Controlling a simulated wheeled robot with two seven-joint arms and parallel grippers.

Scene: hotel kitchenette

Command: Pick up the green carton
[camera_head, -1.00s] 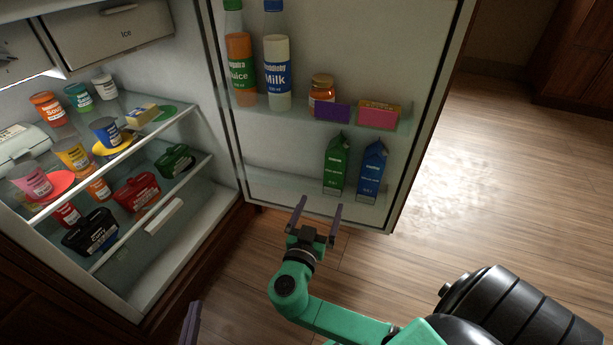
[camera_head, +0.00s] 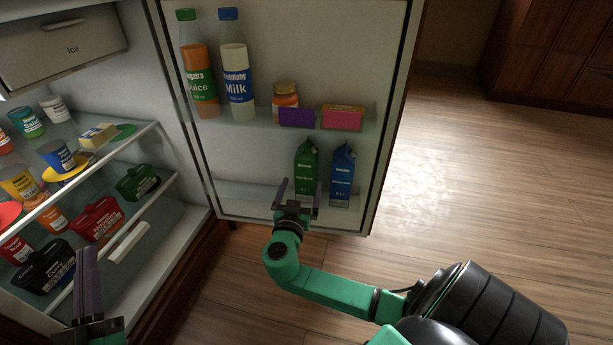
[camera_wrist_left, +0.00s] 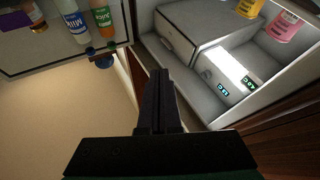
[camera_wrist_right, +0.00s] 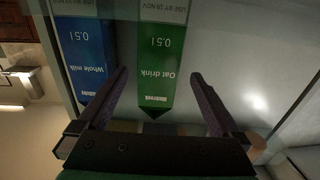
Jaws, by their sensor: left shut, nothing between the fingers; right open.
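The green carton (camera_head: 307,167) stands upright on the lower shelf of the open fridge door, just left of the blue carton (camera_head: 342,173). In the right wrist view the green carton (camera_wrist_right: 161,62), labelled Oat drink, appears upside down ahead of the fingers. My right gripper (camera_head: 298,192) is open in front of and slightly below the carton, with nothing between its fingers. My left gripper (camera_head: 86,262) is shut and empty at the lower left, in front of the fridge shelves. It also shows shut in the left wrist view (camera_wrist_left: 159,78).
Above the cartons, a door shelf holds a juice bottle (camera_head: 200,80), a milk bottle (camera_head: 237,75), a jar (camera_head: 285,97), a purple box (camera_head: 296,117) and a pink box (camera_head: 342,117). Fridge shelves at left hold several tubs and cans. Floor at right is clear.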

